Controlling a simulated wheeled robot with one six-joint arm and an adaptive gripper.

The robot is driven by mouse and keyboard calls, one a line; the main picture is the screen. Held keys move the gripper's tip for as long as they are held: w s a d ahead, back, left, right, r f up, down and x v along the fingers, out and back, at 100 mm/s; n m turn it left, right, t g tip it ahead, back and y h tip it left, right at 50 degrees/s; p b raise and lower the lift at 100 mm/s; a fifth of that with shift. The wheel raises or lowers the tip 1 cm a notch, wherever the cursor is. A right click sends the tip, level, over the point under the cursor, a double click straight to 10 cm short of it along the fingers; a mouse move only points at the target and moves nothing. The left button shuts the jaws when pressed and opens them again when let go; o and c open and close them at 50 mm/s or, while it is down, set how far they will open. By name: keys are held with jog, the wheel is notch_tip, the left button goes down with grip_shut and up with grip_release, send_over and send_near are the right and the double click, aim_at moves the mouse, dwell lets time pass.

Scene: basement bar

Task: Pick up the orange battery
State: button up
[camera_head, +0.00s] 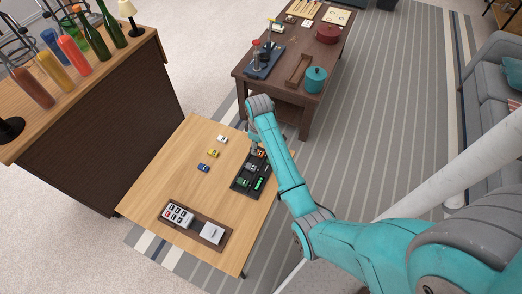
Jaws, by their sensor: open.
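A small orange item (262,153), likely the orange battery, shows at the far end of a black tray (238,187) on the light wooden table. It is partly hidden by my arm and too small to make out clearly. My gripper (255,150) points down at that end of the tray, close beside the orange item. Its fingers are tiny here and partly covered by my arm; it is open, and I cannot tell whether it touches anything. A bright green item (259,183) and a grey-green item (243,182) lie nearer in the same tray.
Small white (222,139), yellow (213,153) and blue (203,167) car-like pieces stand left of the tray. A brown tray (199,229) holds a red-white-black block and a white box. The table's middle is clear. A dark table (290,85) stands behind, a bar counter left.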

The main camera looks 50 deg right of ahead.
notch_tip(320, 180, up, 2)
jog(key=w+d, duration=0.1)
jog(key=d, duration=0.1)
send_over(259, 152)
jog(key=shift+g, duration=0.3)
jog(key=f, duration=0.5)
jog(key=shift+s+d, duration=0.1)
jog(key=shift+s, duration=0.1)
jog(key=shift+w+a+f, duration=0.1)
jog(key=shift+w+f, duration=0.05)
jog(key=shift+f, duration=1.25)
jog(key=shift+w+a+f, duration=0.1)
jog(key=shift+f, duration=1.25)
grip_shut()
